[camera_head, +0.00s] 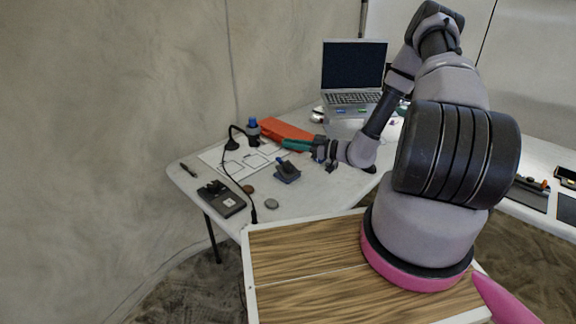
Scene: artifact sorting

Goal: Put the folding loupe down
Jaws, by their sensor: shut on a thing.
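My gripper (316,149) is at the end of my arm, over the white table, pointing left in the picture. It is shut on a teal, elongated thing, which looks to be the folding loupe (295,145). The loupe sticks out to the left of the fingers and appears to be above the table, in front of an orange box. The fingers and the held end are too small to see clearly. A dark block with a blue part (287,172) sits on the table just below and left of the gripper.
The white table (305,196) holds a sheet with outlined boxes (215,158), an orange box (282,131), a blue-and-black cylinder (253,131), a thin curved lamp or cable (228,169), a dark device (221,198), small discs (271,203) and a laptop (353,75). Bare tabletop shows at the front.

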